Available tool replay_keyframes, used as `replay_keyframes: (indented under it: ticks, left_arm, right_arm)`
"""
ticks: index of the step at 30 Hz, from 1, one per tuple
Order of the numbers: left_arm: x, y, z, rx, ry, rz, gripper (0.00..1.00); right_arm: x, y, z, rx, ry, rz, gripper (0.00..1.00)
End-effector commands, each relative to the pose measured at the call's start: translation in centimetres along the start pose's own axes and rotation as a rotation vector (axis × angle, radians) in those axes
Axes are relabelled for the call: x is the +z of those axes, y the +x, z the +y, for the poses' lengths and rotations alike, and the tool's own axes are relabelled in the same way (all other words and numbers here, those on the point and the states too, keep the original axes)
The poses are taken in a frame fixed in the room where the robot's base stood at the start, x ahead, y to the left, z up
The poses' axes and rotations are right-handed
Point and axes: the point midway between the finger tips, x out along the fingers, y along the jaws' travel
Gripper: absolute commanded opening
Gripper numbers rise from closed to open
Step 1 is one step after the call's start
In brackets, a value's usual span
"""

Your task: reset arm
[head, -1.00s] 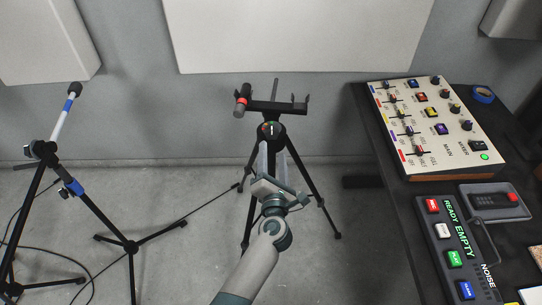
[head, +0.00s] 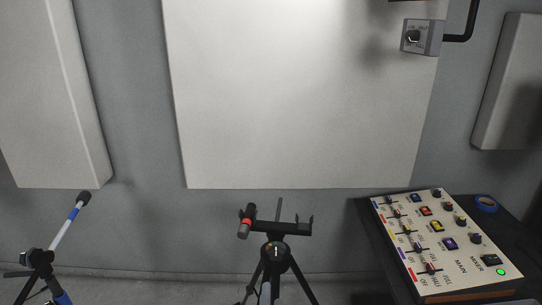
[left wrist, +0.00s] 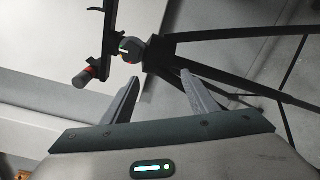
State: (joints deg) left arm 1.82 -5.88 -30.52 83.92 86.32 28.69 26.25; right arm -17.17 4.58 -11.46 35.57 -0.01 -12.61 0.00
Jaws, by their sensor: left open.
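The stand's round hub (left wrist: 132,49), with a small marked dial, is just beyond the fingertips. A crossbar (head: 288,227) on the stand carries a black and red cylinder (head: 245,222) at its left end; the cylinder also shows in the left wrist view (left wrist: 85,76). My right gripper is not in view.
A mixer panel (head: 440,245) with sliders and buttons lies on a dark table at right, beside blue tape (head: 486,203). A microphone stand (head: 40,258) is at left. Behind are wall panels (head: 300,100) and a grey switch box (head: 421,37). The space between the stands looks clear.

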Motion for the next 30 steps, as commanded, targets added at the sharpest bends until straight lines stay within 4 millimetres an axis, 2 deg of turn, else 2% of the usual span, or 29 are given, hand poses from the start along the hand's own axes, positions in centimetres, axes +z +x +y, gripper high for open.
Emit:
replay_keyframes:
  ticks: [1, 5, 8, 11, 15, 20, 24, 29, 30]
  left_arm:
    - [-1.8, -0.8, -2.4, -0.033, 0.097, -0.004, 0.54]
    - [-5.8, -3.2, -8.3, -0.128, 0.376, -0.048, 0.54]
    - [-9.2, -5.9, -13.1, -0.220, 0.578, -0.094, 0.54]
    - [-12.5, -8.9, -17.5, -0.317, 0.756, -0.148, 0.54]
    - [-17.3, -13.9, -23.1, -0.461, 0.974, -0.235, 0.54]
    - [-22.8, -20.5, -28.4, -0.630, 1.186, -0.349, 0.54]
    - [-27.5, -27.0, -32.2, -0.782, 1.342, -0.463, 0.54]
    - [-32.9, -35.1, -35.2, -0.958, 1.493, -0.609, 0.54]
    - [-34.2, -37.2, -35.8, -1.002, 1.525, -0.648, 0.54]
  right_arm:
    - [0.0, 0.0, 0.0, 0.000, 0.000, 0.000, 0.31]
    - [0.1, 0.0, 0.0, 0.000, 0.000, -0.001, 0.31]
    - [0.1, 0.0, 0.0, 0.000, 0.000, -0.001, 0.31]
    - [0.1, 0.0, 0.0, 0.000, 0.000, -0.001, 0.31]
    - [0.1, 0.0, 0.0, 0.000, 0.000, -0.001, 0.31]
    - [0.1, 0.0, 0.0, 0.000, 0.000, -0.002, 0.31]
    - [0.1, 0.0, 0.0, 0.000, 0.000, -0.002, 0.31]
    - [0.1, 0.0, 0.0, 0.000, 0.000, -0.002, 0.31]
    - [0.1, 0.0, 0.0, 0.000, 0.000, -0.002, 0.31]
